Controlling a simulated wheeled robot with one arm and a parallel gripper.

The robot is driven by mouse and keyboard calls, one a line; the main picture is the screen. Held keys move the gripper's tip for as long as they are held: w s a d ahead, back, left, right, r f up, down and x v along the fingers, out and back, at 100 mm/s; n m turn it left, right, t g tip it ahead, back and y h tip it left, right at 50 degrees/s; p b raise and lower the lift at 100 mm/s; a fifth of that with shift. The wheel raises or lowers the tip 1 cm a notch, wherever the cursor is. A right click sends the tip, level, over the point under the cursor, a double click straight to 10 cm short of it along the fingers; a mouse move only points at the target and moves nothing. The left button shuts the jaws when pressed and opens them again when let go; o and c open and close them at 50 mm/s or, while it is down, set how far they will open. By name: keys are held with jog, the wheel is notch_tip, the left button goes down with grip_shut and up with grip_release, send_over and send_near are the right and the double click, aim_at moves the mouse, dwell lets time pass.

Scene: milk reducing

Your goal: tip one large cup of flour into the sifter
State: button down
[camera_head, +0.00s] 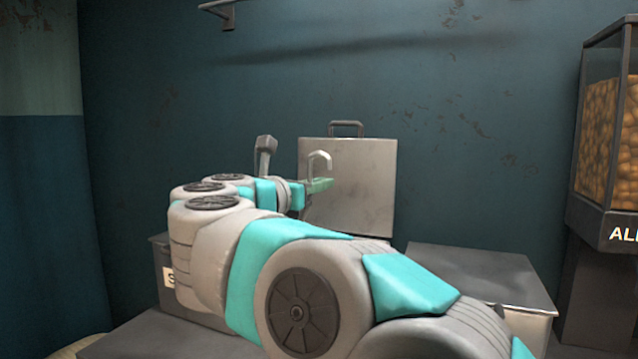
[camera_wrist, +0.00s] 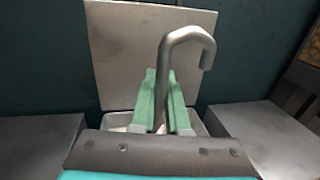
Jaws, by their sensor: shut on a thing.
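My gripper (camera_wrist: 162,88) is shut on the hooked metal handle (camera_wrist: 188,42), whose hook rises above the green fingers. The handle probably belongs to the large cup; its lower end is hidden behind my gripper. In the head view my gripper (camera_head: 322,184) is in front of a raised metal lid (camera_head: 358,190), with the hook above it. In the wrist view a pale open bin (camera_wrist: 198,128) shows below and behind the fingers, in front of the lid (camera_wrist: 115,50). A little whitish content, perhaps flour, shows inside. I cannot make out a sifter.
A dark box (camera_head: 160,262) with a partly hidden label starting with "S" stands left. A closed metal-topped bin (camera_head: 480,270) stands right. A glass dispenser (camera_head: 608,130) of brown pieces is at the far right. A wall bracket (camera_head: 228,12) is above. My arm hides much of the middle.

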aim_at(312, 163)
jog(key=shift+f+b, duration=5.05)
jog(key=shift+b, duration=0.45)
jog(key=shift+f, duration=0.5)
jog(key=shift+w+f+b, duration=0.1)
jog(key=shift+f+b, duration=0.45)
jog(key=shift+f, duration=0.05)
jog(key=shift+f+b, duration=0.3)
jog(key=shift+b, duration=0.2)
jog(key=shift+f, duration=0.15)
jog(key=shift+a, duration=0.1)
jog(key=shift+r+p, duration=4.4)
jog(key=shift+r, duration=4.35)
